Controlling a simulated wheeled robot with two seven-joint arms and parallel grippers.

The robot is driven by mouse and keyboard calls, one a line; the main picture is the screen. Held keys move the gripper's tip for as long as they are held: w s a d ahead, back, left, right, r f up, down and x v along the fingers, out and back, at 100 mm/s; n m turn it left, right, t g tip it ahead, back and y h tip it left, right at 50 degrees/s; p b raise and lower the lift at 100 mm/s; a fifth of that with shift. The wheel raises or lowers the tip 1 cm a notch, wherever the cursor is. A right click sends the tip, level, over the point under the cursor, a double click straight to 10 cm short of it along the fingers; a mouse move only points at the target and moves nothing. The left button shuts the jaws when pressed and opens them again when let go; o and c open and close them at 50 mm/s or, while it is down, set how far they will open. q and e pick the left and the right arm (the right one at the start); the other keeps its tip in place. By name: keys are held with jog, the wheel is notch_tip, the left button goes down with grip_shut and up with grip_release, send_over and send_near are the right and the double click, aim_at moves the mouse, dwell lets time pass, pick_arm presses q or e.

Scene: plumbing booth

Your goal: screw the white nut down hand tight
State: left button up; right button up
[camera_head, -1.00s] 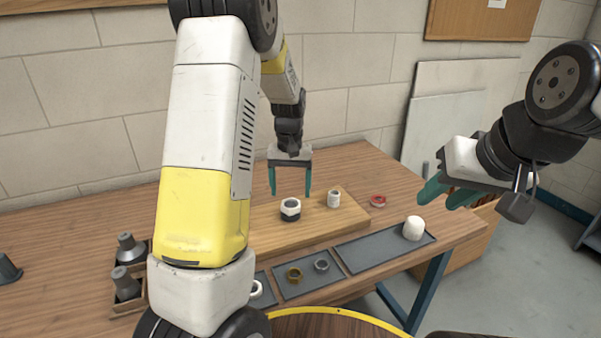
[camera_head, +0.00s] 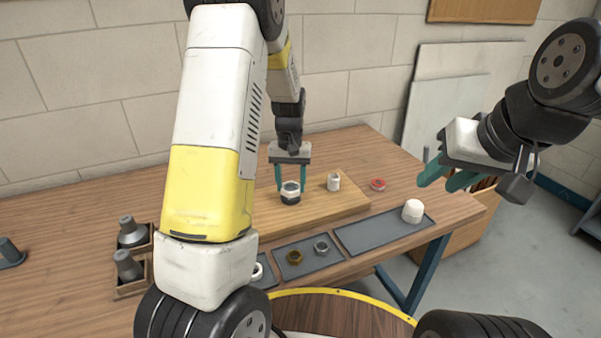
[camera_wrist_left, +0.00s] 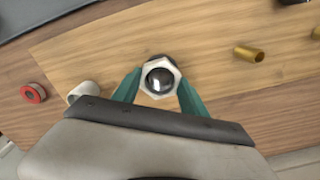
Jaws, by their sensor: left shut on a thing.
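The white nut (camera_head: 290,187) sits on a dark round fitting (camera_head: 290,199) on the wooden board (camera_head: 325,206). The left wrist view shows the nut (camera_wrist_left: 160,77) from above as a white hexagon around a dark, shiny centre. My left gripper (camera_head: 290,185) points down from above, with its green fingers on opposite sides of the nut. In the left wrist view the left gripper's fingertips (camera_wrist_left: 158,80) are shut on it. How far down the nut sits on its thread cannot be told. My right gripper (camera_head: 443,180) hangs empty at the right, its two green fingers apart.
A white fitting (camera_head: 333,182) stands on the board, close right of my left gripper. A red-and-white roll (camera_head: 378,184) lies beyond it. Grey trays (camera_head: 385,229) along the front hold a white cap (camera_head: 412,211), a brass ring (camera_head: 295,257) and a grey ring (camera_head: 321,247).

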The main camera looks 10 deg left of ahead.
pick_arm(q)
jog(key=m, duration=0.4)
jog(key=shift+m, duration=0.3)
jog(key=m, duration=0.3)
jog(key=shift+f+m, duration=0.15)
jog(key=shift+m, duration=0.15)
jog(key=m, duration=0.5)
jog(key=shift+f, duration=0.1)
jog(key=m, duration=0.4)
jog(key=shift+m, duration=0.4)
jog(key=o, duration=2)
jog(key=shift+c, duration=0.2)
jog(key=shift+r, duration=2.5)
